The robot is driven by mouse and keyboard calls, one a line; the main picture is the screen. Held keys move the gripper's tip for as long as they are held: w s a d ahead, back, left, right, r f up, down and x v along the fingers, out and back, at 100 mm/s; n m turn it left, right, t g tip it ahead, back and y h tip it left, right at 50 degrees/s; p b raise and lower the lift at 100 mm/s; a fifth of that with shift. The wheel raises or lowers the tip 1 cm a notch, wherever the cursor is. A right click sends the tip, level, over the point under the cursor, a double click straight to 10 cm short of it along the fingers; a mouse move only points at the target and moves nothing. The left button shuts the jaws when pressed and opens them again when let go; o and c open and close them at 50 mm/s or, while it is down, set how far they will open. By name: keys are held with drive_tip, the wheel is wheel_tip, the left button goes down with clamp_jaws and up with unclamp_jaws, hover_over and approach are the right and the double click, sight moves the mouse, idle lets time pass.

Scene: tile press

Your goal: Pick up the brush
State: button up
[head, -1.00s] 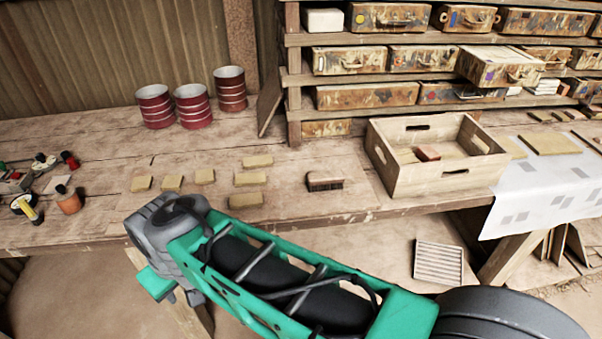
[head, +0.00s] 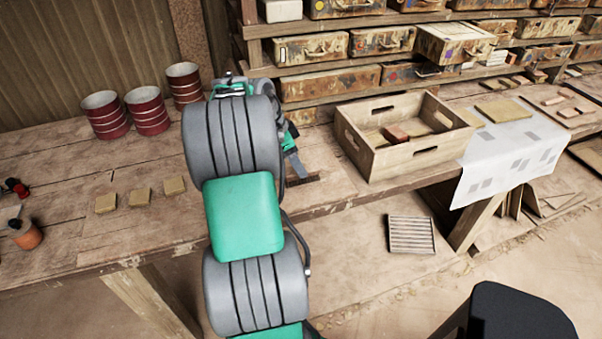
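The brush (head: 305,180) lies on the wooden workbench, just left of the wooden crate. Only a dark strip of it shows low beside my arm; the rest is hidden. My gripper (head: 297,165) points down at the brush from above, partly behind my arm's grey and green links. Its fingers are at or very close to the brush, but I cannot tell whether they touch it or how far apart they are.
The open wooden crate (head: 425,154) stands right of the brush with a reddish block (head: 395,134) inside. Several red cans (head: 148,112) stand back left. Small tan blocks (head: 139,197) lie left of my arm. Shelves of worn drawers (head: 330,88) rise behind.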

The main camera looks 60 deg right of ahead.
drive_tip(key=x, duration=0.5)
drive_tip(key=shift+a+f+p, duration=0.1)
drive_tip(key=shift+p, duration=0.3)
drive_tip(key=shift+w+f, duration=0.1)
drive_tip(key=shift+f, duration=0.05)
clamp_jaws()
idle(0.4)
